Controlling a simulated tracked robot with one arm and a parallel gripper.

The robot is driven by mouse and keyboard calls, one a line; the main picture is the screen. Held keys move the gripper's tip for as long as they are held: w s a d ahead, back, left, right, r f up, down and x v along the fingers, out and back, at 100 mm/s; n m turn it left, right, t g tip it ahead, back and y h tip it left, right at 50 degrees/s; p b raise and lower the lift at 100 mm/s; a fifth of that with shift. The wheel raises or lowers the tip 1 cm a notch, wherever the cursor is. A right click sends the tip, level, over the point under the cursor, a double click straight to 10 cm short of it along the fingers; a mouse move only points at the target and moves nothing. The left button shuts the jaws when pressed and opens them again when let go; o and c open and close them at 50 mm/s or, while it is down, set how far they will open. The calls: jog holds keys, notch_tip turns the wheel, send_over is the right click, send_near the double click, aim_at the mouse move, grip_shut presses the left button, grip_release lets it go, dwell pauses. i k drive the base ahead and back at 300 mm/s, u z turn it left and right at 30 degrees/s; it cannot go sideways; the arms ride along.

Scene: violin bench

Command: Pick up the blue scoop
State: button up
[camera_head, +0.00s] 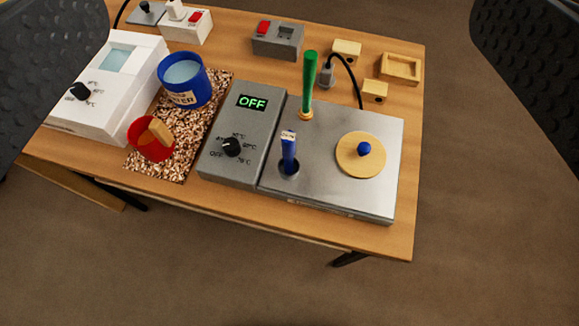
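A blue upright handle with a pale labelled top, which looks like the blue scoop (289,155), stands in a round dark opening in the metal top of the hot-plate unit (335,195). Its lower end is hidden in the opening, so I cannot see a scoop bowl. My gripper (290,75) is open and empty. Its two dark, textured fingers show at the far left and far right edges of the view, wide apart. The scoop lies in the gap between them, below and apart from both.
A green stick (309,82) stands close behind the scoop. A wooden lid with a blue knob (360,155) is to its right, and a grey control box (240,130) reading OFF to its left.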

aim_at(288, 164)
jog(key=u, duration=0.05)
jog(key=k, duration=1.3)
jog(key=u, duration=0.4)
jog(key=i, duration=0.55)
jog(key=u, duration=0.5)
jog(key=i, duration=1)
jog(key=z, duration=0.4)
